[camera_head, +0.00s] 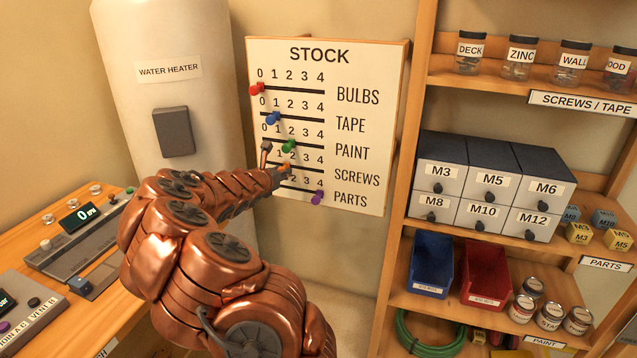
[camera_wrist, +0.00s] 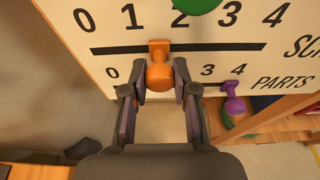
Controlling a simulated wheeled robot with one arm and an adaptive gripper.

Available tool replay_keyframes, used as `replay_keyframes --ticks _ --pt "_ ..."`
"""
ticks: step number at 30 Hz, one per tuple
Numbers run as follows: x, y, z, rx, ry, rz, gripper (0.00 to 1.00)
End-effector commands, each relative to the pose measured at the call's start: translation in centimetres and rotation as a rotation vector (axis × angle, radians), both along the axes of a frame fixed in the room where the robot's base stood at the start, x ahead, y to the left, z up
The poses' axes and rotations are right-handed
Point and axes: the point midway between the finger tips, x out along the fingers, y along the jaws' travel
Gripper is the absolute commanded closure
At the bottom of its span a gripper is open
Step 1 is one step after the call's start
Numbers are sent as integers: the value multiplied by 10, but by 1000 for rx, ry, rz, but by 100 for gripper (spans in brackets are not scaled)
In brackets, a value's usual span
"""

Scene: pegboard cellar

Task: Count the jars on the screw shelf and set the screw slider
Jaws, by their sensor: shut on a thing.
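The orange screw slider (camera_wrist: 159,76) sits on the SCREWS track of the STOCK board (camera_head: 360,65). In the wrist view its stem stands between the 1 and 2 marks. My gripper (camera_wrist: 160,84) is shut on its knob, one finger on each side. In the head view my arm partly hides the slider (camera_head: 285,168) and the left end of its row. Glass jars labelled DECK (camera_head: 469,52), ZINC (camera_head: 519,57), WALL (camera_head: 572,61) and one ending in OOD (camera_head: 619,68), cut by the picture edge, stand on the top shelf (camera_head: 480,83), tagged SCREWS / TAPE.
The red bulbs slider (camera_head: 257,89) is at 0, the blue tape slider (camera_head: 273,118) near 1, the green paint slider (camera_head: 289,146) near 2. The purple parts slider (camera_head: 317,198) is near 4. Drawers (camera_head: 484,180) and bins stand on lower shelves. A water heater (camera_head: 168,75) stands left.

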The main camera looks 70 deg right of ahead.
Motion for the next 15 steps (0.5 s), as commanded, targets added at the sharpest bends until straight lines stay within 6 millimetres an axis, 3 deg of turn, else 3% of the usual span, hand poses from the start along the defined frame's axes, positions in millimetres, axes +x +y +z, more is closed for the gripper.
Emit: replay_keyframes --ticks 15 --pt "-14 -1 0 -4 0 -3 86"
